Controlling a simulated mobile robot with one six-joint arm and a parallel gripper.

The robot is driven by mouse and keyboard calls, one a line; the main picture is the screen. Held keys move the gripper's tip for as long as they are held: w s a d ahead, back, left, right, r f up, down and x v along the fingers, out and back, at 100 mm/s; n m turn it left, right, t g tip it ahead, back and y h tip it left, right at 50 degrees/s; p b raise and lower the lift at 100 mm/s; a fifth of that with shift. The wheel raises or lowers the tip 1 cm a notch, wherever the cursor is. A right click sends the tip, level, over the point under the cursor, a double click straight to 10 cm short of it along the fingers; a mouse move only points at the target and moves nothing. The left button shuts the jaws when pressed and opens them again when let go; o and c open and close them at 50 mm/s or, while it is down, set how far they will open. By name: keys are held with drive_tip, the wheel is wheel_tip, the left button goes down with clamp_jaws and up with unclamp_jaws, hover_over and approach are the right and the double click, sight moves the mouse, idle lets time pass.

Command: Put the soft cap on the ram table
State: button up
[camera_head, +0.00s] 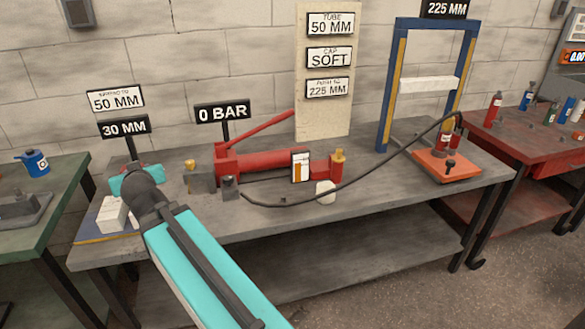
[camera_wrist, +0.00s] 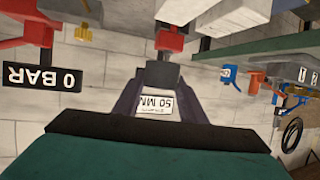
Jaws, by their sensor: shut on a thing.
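My gripper (camera_wrist: 157,95) is at the left end of the grey bench, and in the head view my arm partly covers it. In the wrist view its fingers close on a dark grey block (camera_wrist: 160,75), with a red part (camera_wrist: 168,43) just beyond. I cannot tell whether these are one piece. No piece is surely the soft cap; a small pale rounded piece (camera_head: 325,192) stands by the bench's front edge, apart from my gripper. I cannot surely name the ram table. A red cylinder (camera_head: 445,143) stands on an orange plate (camera_head: 441,168) under the blue frame (camera_head: 387,95).
A red hand pump (camera_head: 262,165) lies mid-bench, with a black hose (camera_head: 372,178) running to the orange plate. A white block (camera_head: 112,214) is beside my gripper. A red table (camera_head: 550,155) with small bottles is at right, a green table (camera_head: 60,195) at left.

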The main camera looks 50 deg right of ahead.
drive_tip(key=s+d+f+m+g+h+b, duration=0.25)
drive_tip(key=s+d, duration=0.45)
drive_tip(key=d, duration=0.5)
drive_tip(key=s+d+f+m+g+h+b, duration=0.15)
drive_tip(key=s+d+m+h+b, duration=0.35)
drive_tip(key=d, duration=0.7)
drive_tip(key=s+d+f+m+g+h+b, duration=0.1)
drive_tip(key=s+d+f+g+b, duration=0.15)
drive_tip(key=s+d, duration=0.8)
drive_tip(key=s+d+f+m+g+b, duration=0.1)
drive_tip(key=s+d+m+g+b, duration=0.1)
drive_tip(key=s+d, duration=0.5)
drive_tip(key=s+d+f+m+g+h+b, duration=0.1)
drive_tip(key=s+d+b, duration=0.5)
drive_tip(key=s, duration=1)
drive_tip(key=s+d+f+m+g+b, duration=0.3)
drive_tip(key=s+d, duration=0.6)
drive_tip(key=s, duration=0.3)
drive_tip(key=m+g+b, duration=0.1)
drive_tip(key=m+g, duration=0.1)
drive_tip(key=g, duration=0.1)
drive_tip(key=shift+d, duration=0.2)
drive_tip(key=shift+d+r+p, duration=0.15)
drive_tip(key=shift+p, duration=0.5)
drive_tip(key=p, duration=0.3)
drive_tip(key=shift+w+d, duration=0.2)
drive_tip(key=shift+d, duration=0.15)
drive_tip(key=w+d+p, duration=0.1)
drive_tip(key=p, duration=0.6)
drive_tip(key=shift+d, duration=0.1)
